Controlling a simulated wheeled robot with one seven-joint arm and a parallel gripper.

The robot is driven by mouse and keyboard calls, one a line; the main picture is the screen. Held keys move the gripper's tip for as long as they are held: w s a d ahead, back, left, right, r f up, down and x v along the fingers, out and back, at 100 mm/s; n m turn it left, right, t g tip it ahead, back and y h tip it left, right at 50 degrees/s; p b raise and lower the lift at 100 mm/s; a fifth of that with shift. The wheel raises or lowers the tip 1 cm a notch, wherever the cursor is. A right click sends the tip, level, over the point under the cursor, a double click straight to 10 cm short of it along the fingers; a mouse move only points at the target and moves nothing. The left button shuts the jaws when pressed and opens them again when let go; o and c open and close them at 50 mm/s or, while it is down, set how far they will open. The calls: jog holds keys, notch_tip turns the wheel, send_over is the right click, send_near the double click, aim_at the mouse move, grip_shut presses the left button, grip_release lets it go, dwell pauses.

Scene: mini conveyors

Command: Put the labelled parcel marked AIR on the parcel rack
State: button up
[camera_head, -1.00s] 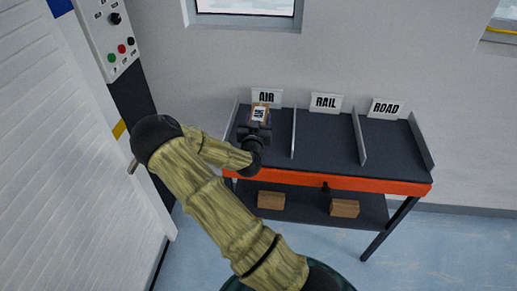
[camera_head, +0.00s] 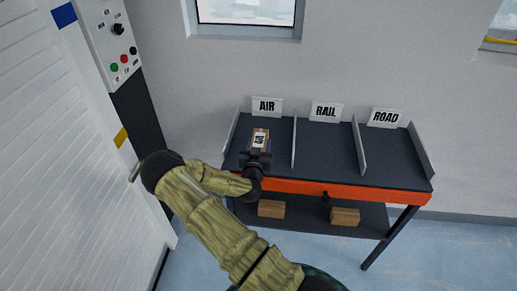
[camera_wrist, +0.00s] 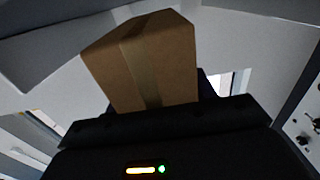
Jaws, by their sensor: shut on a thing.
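The labelled parcel (camera_head: 260,138) is a small brown box with a white label on top; the label's print is too small to read. My gripper (camera_head: 257,155) is shut on it. The wrist view shows the parcel (camera_wrist: 145,62) as a taped brown box standing out beyond the dark gripper body. The parcel rack (camera_head: 330,155) has a dark top split by dividers into three bays, with signs AIR (camera_head: 267,106), RAIL (camera_head: 326,112) and ROAD (camera_head: 385,117). The parcel is over the left bay, in front of the AIR sign; I cannot tell whether it touches the surface.
Thin upright dividers (camera_head: 294,143) stand between the bays. The RAIL and ROAD bays are empty. Two brown boxes (camera_head: 271,208) (camera_head: 344,216) lie on the lower shelf. A control panel (camera_head: 117,45) and a white ribbed panel (camera_head: 70,150) stand on the left.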

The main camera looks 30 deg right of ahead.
jog(key=shift+f, duration=1)
jog(key=shift+f, duration=0.1)
jog(key=o, duration=1.2)
jog(key=b+v, duration=0.2)
jog(key=v, duration=1)
